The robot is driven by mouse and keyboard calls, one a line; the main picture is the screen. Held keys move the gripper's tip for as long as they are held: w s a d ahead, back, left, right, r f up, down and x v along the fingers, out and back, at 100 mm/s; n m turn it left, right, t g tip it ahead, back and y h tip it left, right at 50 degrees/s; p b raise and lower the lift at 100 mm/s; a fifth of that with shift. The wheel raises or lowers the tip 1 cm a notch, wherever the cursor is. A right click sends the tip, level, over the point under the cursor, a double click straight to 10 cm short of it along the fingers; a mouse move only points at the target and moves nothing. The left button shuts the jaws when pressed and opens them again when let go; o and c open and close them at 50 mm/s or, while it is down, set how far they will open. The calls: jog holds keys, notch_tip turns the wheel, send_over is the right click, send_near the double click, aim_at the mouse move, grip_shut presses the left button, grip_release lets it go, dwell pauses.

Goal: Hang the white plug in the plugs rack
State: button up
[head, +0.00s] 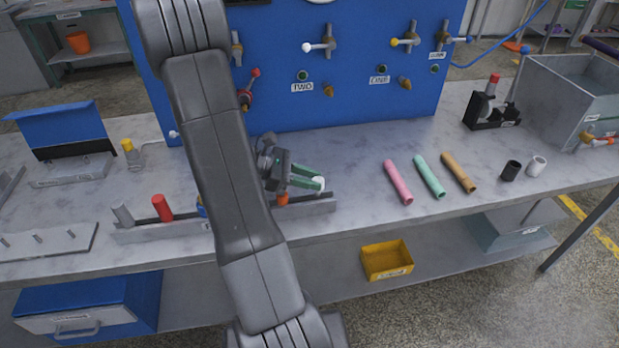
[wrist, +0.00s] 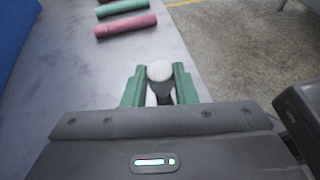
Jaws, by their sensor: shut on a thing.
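The white plug (wrist: 160,71) shows as a round white end between the green fingers of my gripper (wrist: 159,88) in the wrist view. My gripper is shut on it. In the head view my gripper (head: 306,179) points right, with the white plug (head: 319,184) at its fingertips, above the right part of a long low grey rack (head: 310,208) near the bench's front edge. An orange plug (head: 282,199) sits in this rack just below the gripper. My arm hides the rack's middle.
Pink (head: 398,182), green (head: 429,175) and tan (head: 458,172) tubes lie to the right on the bench. A blue panel (head: 350,80) with valves rises behind. The bench between rack and tubes is clear.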

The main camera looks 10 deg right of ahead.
jog(key=shift+f+b, duration=0.45)
jog(key=shift+f, duration=0.25)
jog(key=o, duration=1)
jog(key=shift+o, duration=0.2)
jog(key=v, duration=1.4)
jog(key=shift+d+f, duration=0.1)
jog(key=shift+d, duration=0.1)
jog(key=x, duration=1.3)
jog(key=shift+s+d, duration=0.1)
jog(key=shift+d, duration=0.2)
jog(key=shift+r, duration=0.25)
